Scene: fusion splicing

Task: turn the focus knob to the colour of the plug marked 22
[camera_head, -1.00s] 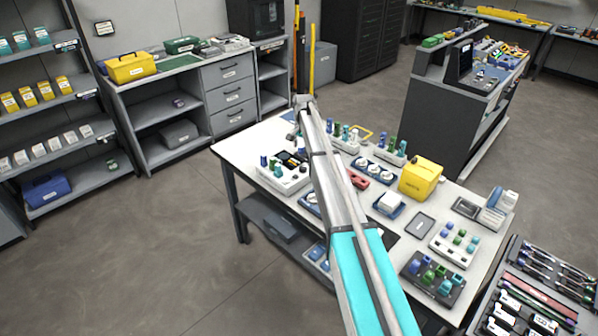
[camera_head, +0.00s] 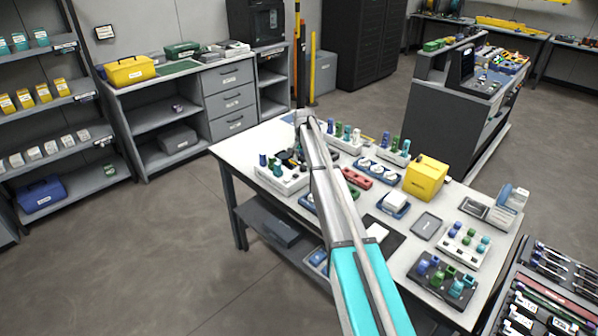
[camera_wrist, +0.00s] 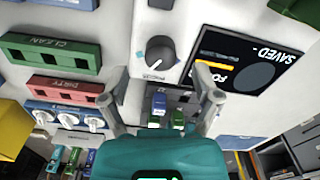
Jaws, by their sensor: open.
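The focus knob (camera_wrist: 160,53) is a dark round dial with a pale pointer bar, seen in the wrist view on a pale panel. A blue plug (camera_wrist: 158,104) and a green plug (camera_wrist: 178,119) stand between the fingers, nearer the gripper body. No number 22 can be read on any plug. The knob cannot be made out in the head view.
A dark screen (camera_wrist: 246,62) reading "SAVED" is beside the right finger. A green block (camera_wrist: 50,51) marked CLEAN and a red block (camera_wrist: 62,90) marked DIRTY lie left. In the head view, a yellow box (camera_head: 425,178) and several plug racks crowd the table (camera_head: 238,147).

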